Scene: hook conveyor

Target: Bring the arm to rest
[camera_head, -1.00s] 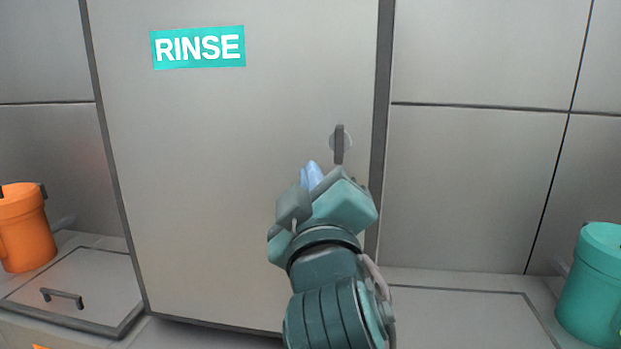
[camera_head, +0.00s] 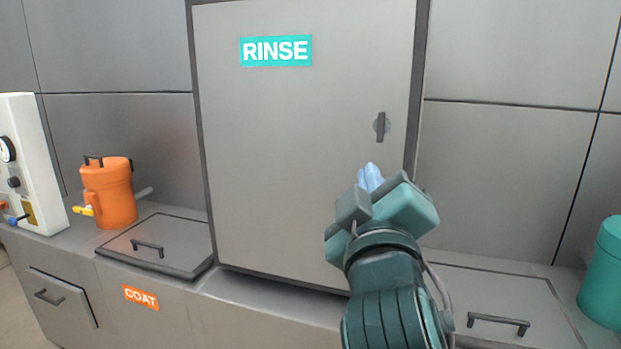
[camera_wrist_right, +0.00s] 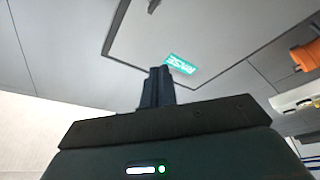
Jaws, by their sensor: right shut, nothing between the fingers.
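My right gripper (camera_head: 371,178) is raised in front of the lower right part of the RINSE cabinet door (camera_head: 290,150), below and left of its dark handle (camera_head: 381,127). Its fingers are shut with nothing between them. In the right wrist view the closed fingers (camera_wrist_right: 158,88) point toward the grey cabinet with the teal RINSE sign (camera_wrist_right: 180,64), which appears upside down. Whether any part of the gripper touches the door is hard to tell, but a gap seems to show. My left gripper is in neither view.
An orange canister (camera_head: 110,195) and a white gauge unit (camera_head: 30,165) stand on the left counter. A handled lid (camera_head: 160,243) lies above the COAT label (camera_head: 141,297). Another handled lid (camera_head: 480,290) and a teal canister (camera_head: 604,275) are at the right.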

